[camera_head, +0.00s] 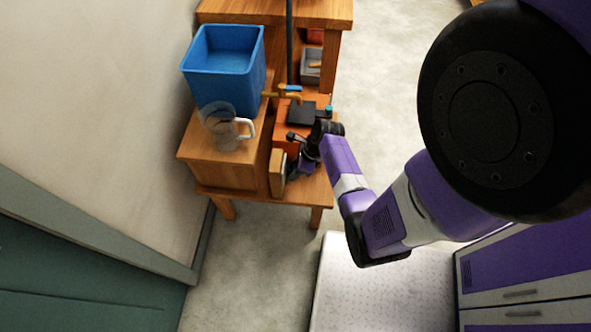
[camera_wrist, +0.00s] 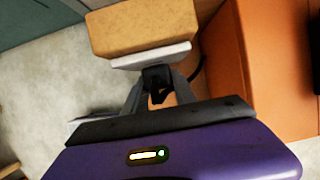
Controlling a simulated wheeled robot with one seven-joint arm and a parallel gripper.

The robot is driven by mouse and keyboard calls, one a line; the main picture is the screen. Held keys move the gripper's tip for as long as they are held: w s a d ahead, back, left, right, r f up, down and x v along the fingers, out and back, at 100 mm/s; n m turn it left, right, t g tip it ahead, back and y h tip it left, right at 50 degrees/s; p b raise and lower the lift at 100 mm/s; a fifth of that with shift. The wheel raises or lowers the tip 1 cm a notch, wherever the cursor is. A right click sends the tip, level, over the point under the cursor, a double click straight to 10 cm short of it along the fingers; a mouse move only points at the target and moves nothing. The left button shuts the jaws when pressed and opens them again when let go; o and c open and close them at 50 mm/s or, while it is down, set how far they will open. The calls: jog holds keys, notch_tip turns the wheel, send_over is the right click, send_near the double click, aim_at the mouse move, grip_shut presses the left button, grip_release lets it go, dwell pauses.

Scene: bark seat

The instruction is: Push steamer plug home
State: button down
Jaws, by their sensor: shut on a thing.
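My gripper (camera_wrist: 158,86) is shut on a small black plug (camera_wrist: 158,74) in the wrist view. The plug faces a white plate (camera_wrist: 150,55) on the front of a tan block (camera_wrist: 143,25). It looks close against the plate, but I cannot tell whether its pins are in, since the plug body and fingers hide them. A dark cord (camera_wrist: 196,70) shows just right of the plug. In the head view my gripper (camera_head: 296,163) is beside the tan block (camera_head: 276,172) on the wooden bench; the plug is too small to make out there.
An orange box (camera_head: 284,135) with a black top stands right behind the gripper; its side (camera_wrist: 265,60) fills the right of the wrist view. A clear jug (camera_head: 222,130) and a blue bin (camera_head: 225,65) stand to the left.

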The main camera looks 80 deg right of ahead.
jog(key=shift+w, duration=0.2)
jog(key=c, duration=0.9)
grip_release()
jog(key=shift+p+v, duration=0.7)
jog(key=shift+v, duration=3.2)
